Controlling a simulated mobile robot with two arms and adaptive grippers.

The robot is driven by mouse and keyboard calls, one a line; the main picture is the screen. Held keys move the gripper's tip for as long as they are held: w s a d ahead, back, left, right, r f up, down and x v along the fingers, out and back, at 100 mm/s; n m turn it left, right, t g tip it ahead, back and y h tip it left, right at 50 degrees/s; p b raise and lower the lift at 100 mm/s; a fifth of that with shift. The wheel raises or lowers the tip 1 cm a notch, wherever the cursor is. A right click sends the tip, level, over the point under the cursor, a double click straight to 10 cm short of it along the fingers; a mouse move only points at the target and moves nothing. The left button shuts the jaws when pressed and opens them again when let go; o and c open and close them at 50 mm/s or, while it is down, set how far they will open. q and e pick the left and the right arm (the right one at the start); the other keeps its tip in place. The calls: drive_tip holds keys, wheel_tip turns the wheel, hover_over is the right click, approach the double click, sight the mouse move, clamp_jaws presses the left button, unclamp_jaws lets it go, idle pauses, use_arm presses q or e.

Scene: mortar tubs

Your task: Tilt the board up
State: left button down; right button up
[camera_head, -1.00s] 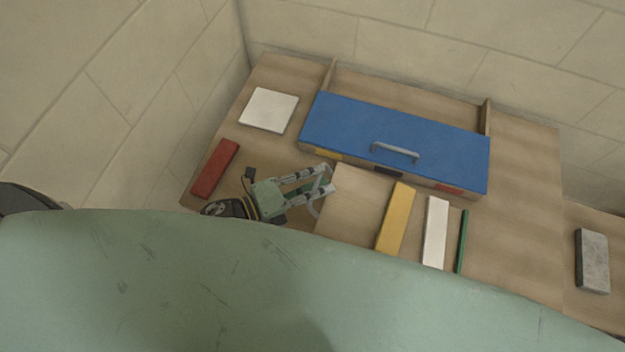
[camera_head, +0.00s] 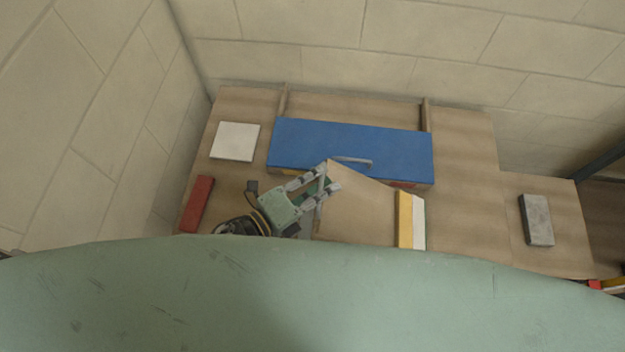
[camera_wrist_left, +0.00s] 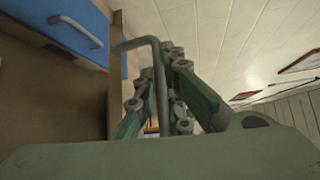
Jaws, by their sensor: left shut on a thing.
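The board (camera_head: 360,208) is a plain light-wood panel with a grey bar handle (camera_head: 319,195) at its left side. It stands tilted, its left edge raised above the table, and its top corner overlaps the blue lid in the head view. My left gripper (camera_head: 328,186) is shut on the handle. In the left wrist view the bent grey handle (camera_wrist_left: 158,75) passes between the fingers of my left gripper (camera_wrist_left: 160,85), beside the wooden board edge (camera_wrist_left: 128,65). The space under the board is hidden. My right gripper is not in view.
The blue lid (camera_head: 350,140) with a handle lies behind the board. A yellow bar (camera_head: 404,215) and a white bar (camera_head: 418,228) are right of it, partly covered. A red bar (camera_head: 196,205) and white tile (camera_head: 235,142) lie left; a grey block (camera_head: 536,220) lies far right.

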use_arm(q)
drive_tip(key=shift+d+r, duration=0.35)
drive_tip(key=shift+r, duration=0.05)
drive_tip(key=c, duration=1.8)
unclamp_jaws()
drive_tip(key=shift+d, duration=0.1)
drive_tip(key=shift+c, duration=0.2)
drive_tip(key=shift+s+a, duration=0.2)
drive_tip(key=shift+a, duration=0.1)
drive_tip(key=v, duration=1.1)
drive_tip(key=shift+s, duration=0.15)
drive_tip(key=shift+a, duration=0.15)
